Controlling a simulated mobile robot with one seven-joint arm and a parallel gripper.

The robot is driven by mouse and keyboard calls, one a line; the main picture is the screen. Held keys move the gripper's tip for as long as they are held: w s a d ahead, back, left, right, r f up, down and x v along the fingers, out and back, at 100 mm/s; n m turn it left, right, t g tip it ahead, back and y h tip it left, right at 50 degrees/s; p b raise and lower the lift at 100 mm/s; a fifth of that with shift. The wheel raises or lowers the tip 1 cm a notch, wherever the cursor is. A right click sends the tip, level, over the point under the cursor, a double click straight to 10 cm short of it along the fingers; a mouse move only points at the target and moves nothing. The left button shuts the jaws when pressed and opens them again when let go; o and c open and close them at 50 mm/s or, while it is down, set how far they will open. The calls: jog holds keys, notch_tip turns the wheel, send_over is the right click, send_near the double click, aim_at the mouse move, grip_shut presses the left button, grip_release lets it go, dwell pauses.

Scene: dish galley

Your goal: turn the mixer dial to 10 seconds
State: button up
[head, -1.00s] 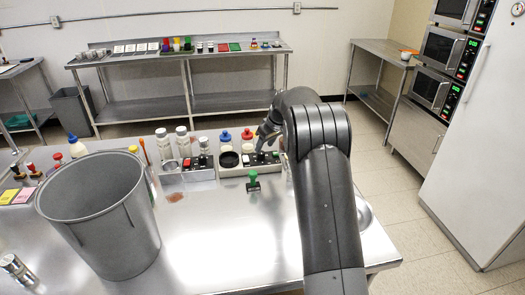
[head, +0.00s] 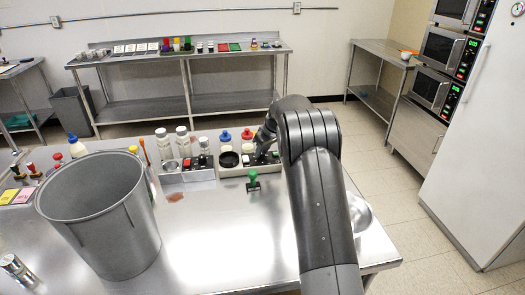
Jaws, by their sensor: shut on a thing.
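The mixer (head: 235,171) is a pale box with a black round cup on its top, at the back of the steel counter. Small red and dark controls sit on it to the right of the cup. My gripper (head: 261,156) reaches down onto this control area, its fingers at the panel. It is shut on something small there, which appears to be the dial. The dial itself and its setting are hidden by the fingers or too small to read.
A green-handled stamp (head: 253,182) stands just in front of the mixer. A second control box (head: 198,170), bottles (head: 183,141) and a large grey bin (head: 105,215) are to the left. A steel bowl (head: 360,214) is right of my arm. The counter's middle front is clear.

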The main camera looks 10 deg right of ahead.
jog(key=c, duration=0.3)
jog(key=shift+m, duration=0.3)
jog(key=m, duration=0.1)
jog(key=m+h, duration=0.1)
jog(key=m, duration=0.1)
jog(key=m+t+h, duration=0.1)
jog(key=m, duration=0.1)
jog(key=shift+a, duration=0.25)
jog(key=m+h, duration=0.2)
jog(key=m, duration=0.3)
jog(key=shift+a+m, duration=0.15)
jog(key=shift+m, duration=0.25)
jog(key=m+h, duration=0.1)
jog(key=m, duration=0.2)
jog(key=m+g+h, duration=0.1)
jog(key=m, duration=0.2)
jog(key=shift+g, duration=0.3)
jog(key=m+g, duration=0.1)
jog(key=m, duration=0.2)
jog(key=m+g+h, duration=0.1)
jog(key=m, duration=0.2)
jog(key=shift+w+a, duration=0.1)
jog(key=shift+w, duration=0.05)
jog(key=shift+m+h, duration=0.3)
jog(key=o, duration=1)
